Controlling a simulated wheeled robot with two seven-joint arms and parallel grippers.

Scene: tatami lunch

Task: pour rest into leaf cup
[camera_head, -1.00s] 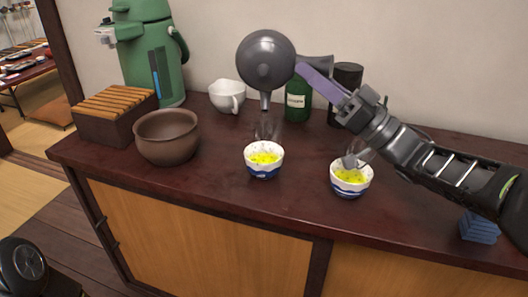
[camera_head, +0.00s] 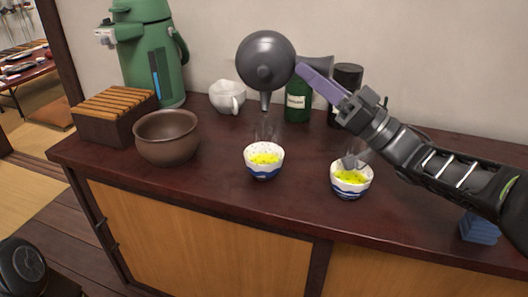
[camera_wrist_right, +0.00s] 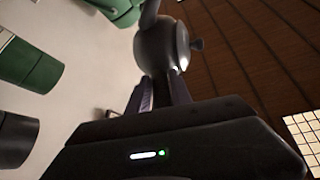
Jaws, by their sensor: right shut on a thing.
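My right gripper (camera_head: 312,76) is shut on the dark grey teapot (camera_head: 266,58) and holds it tilted in the air. Its spout points down above the left of two white cups with blue bands. This left cup (camera_head: 263,172) holds yellow-green contents, with steam above it. The right cup (camera_head: 351,188) also holds yellow-green contents and stands below my right forearm. I cannot tell which is the leaf cup. In the right wrist view the teapot (camera_wrist_right: 162,45) sits between the fingers of my right gripper (camera_wrist_right: 160,92). My left gripper is out of view.
On the dark counter (camera_head: 215,190) stand a brown bowl (camera_head: 167,138), a slatted wooden box (camera_head: 115,113), a green dispenser (camera_head: 150,55), a white jug (camera_head: 228,96), a green bottle (camera_head: 298,104), a black canister (camera_head: 346,80) and a blue block (camera_head: 479,228). The front middle is clear.

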